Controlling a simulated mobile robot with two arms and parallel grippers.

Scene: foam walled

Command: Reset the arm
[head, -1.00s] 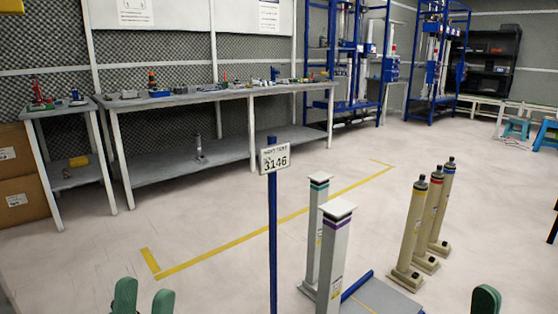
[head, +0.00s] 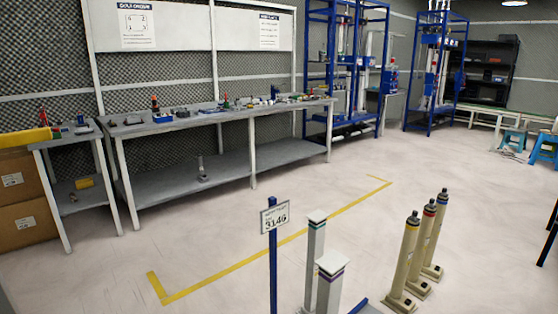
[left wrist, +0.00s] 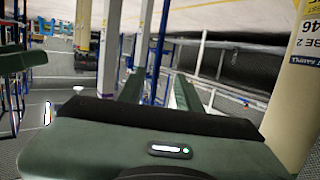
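My left gripper (left wrist: 158,92) shows in the left wrist view as a dark green body with two green fingers. The fingers stand apart with nothing seen between them. Neither gripper shows in the head view. A green part (left wrist: 24,60) at the left edge of the left wrist view looks like part of my other arm; its fingers cannot be made out.
A sign post (head: 272,260), pale square posts (head: 315,262) and beige cylinders (head: 405,262) stand close in front. A long grey workbench (head: 225,111) lines the back wall. Blue stools (head: 512,139) stand at right.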

